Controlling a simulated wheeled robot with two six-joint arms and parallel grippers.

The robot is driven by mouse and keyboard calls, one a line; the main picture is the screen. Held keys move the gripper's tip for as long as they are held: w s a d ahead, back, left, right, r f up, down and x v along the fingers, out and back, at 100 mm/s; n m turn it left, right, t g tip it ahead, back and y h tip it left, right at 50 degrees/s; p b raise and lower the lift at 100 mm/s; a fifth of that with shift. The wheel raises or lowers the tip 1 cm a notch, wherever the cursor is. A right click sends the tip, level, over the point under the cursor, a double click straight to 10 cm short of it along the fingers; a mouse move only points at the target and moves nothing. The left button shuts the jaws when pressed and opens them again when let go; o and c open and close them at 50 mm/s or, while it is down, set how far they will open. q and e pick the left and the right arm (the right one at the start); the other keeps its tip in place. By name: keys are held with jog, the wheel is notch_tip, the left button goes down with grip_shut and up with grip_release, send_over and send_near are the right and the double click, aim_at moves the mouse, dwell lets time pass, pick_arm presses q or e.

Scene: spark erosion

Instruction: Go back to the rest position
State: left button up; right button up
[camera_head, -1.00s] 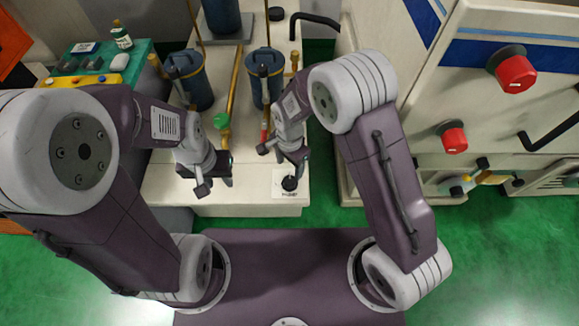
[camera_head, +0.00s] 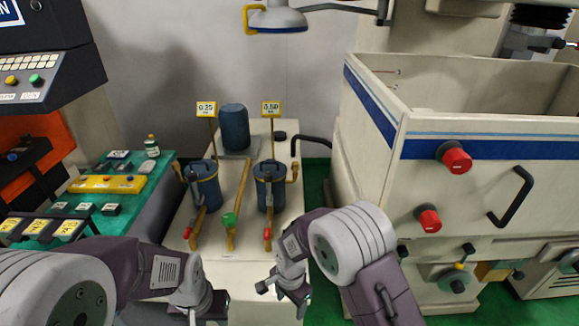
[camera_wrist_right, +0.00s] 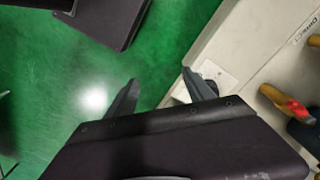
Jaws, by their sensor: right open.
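My right gripper (camera_head: 293,296) is low in the head view, in front of the pale pump bench (camera_head: 250,280). In the right wrist view its two fingers (camera_wrist_right: 160,80) stand well apart with nothing between them. Green floor and the bench's edge show beyond them. My left gripper (camera_head: 207,303) is at the bottom of the head view, left of the right one. It is partly cut off by the frame edge, and its fingers do not show clearly. Both arms are bent at the elbow.
Two blue canisters (camera_head: 207,187) (camera_head: 270,188) with brass pipes, a green valve handle (camera_head: 229,220) and red-tipped levers stand on the bench. A large machine tank (camera_head: 480,170) with red knobs is at right. A green-topped table (camera_head: 140,195) is at left.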

jog(key=w+d+r+m+t, duration=0.2)
jog(key=d+r, duration=0.7)
jog(key=d, duration=0.2)
jog(key=s+d+r+n, duration=0.1)
jog(key=s+d+n, duration=0.5)
jog(key=s+n, duration=0.5)
jog(key=shift+s+d+g, duration=0.3)
jog(key=shift+s+g, duration=0.1)
jog(key=shift+s, duration=0.35)
